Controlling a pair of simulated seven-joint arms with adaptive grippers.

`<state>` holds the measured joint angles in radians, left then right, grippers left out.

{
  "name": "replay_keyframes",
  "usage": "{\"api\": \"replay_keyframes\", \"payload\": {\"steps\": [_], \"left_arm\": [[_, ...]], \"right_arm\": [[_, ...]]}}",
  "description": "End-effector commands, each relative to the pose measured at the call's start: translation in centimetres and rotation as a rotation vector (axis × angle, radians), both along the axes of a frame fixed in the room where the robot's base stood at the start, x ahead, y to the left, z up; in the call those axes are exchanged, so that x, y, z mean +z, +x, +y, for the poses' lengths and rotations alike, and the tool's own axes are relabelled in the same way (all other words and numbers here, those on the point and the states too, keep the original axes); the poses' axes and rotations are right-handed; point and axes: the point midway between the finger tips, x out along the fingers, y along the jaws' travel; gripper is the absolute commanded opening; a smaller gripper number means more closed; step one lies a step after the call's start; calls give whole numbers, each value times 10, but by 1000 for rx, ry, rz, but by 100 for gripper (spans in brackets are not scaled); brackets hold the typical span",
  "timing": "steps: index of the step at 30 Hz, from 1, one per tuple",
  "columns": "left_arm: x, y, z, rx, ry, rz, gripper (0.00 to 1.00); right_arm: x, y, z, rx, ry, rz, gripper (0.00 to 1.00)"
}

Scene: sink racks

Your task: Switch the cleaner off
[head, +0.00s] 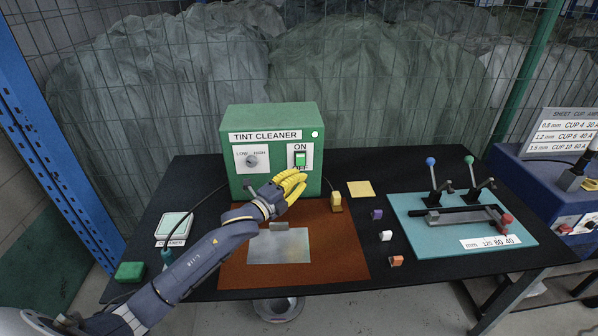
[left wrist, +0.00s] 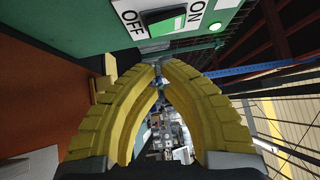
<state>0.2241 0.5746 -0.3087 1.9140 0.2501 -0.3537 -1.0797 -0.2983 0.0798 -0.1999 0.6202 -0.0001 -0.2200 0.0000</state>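The tint cleaner (head: 238,118) is a green box at the back of the black table. Its green rocker switch (head: 300,160) sits on a white plate on the right of its front, with ON above. In the left wrist view the switch (left wrist: 168,21) lies between OFF and ON, just beyond the fingertips. A round lamp (head: 315,134) at the box's upper right glows pale, also in the left wrist view (left wrist: 215,27). My left gripper (head: 302,177) has yellow fingers, tips together and empty, just below and in front of the switch, apparently not touching it. My right gripper is out of view.
A brown mat (head: 345,262) with a metal sheet (head: 280,247) lies below my left arm. A yellow-topped block (head: 335,202) stands right of the gripper. A dial (head: 251,161) is left of the switch. A teal lever board (head: 420,240) fills the right side.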

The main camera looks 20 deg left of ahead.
Motion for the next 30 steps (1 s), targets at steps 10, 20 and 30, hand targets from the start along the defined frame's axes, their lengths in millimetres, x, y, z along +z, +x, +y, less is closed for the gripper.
{"api": "replay_keyframes", "payload": {"steps": [10, 20, 30], "left_arm": [[-1, -54, 17, -3, 1, 1, 0], [-2, -75, 23, -3, -1, 0, 0], [-1, -78, 24, -3, -1, -1, 0]], "right_arm": [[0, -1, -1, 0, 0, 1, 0], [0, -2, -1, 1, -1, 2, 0], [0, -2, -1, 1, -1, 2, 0]]}}
